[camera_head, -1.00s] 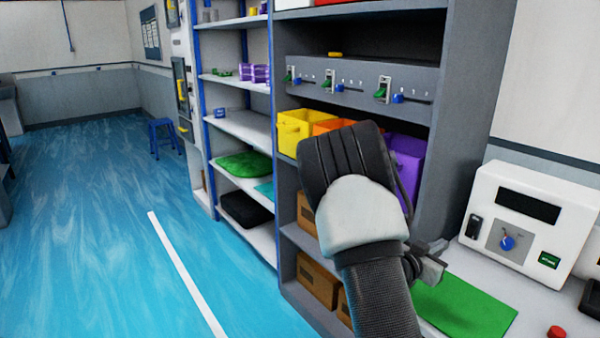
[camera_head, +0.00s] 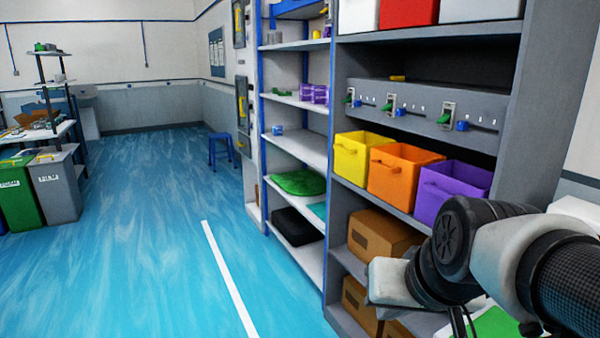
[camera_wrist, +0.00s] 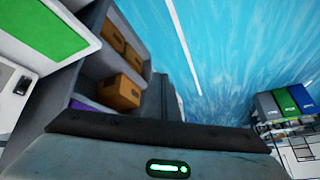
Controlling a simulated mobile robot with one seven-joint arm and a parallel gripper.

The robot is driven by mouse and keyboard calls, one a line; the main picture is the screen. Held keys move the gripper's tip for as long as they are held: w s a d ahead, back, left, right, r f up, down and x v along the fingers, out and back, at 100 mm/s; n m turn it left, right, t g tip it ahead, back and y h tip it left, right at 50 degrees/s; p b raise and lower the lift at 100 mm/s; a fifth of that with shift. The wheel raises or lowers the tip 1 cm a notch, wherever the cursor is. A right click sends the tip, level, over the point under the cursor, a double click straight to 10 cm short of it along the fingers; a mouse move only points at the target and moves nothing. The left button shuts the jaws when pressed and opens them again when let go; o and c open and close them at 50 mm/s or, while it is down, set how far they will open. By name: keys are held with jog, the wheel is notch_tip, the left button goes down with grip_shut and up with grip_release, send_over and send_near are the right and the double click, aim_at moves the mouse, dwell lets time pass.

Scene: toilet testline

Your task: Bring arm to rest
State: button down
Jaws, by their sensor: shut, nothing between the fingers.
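My arm (camera_head: 490,255) reaches in from the right edge of the head view. It is bent, with a black joint and a pale grey end section (camera_head: 390,282) in front of the shelf's lower boxes. In the wrist view the grey body of my gripper (camera_wrist: 165,148), with a green light, fills the bottom. My gripper is shut and empty. Its fingertips cannot be made out clearly.
A grey shelf holds yellow (camera_head: 364,158), orange (camera_head: 400,175) and purple (camera_head: 452,190) bins, with brown boxes (camera_head: 382,236) below, close to my arm. A green mat (camera_wrist: 42,25) lies on a white surface. Open blue floor (camera_head: 140,230) is at the left.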

jog(key=s+r+n+g+p, duration=0.1)
jog(key=s+r+p, duration=0.1)
jog(key=s, duration=0.5)
notch_tip(320, 180, up, 17)
jog(key=p, duration=1.6)
jog(key=shift+w+d+f+h+p, duration=0.2)
jog(key=shift+w+d+h+p, duration=0.1)
jog(key=shift+w+h, duration=0.1)
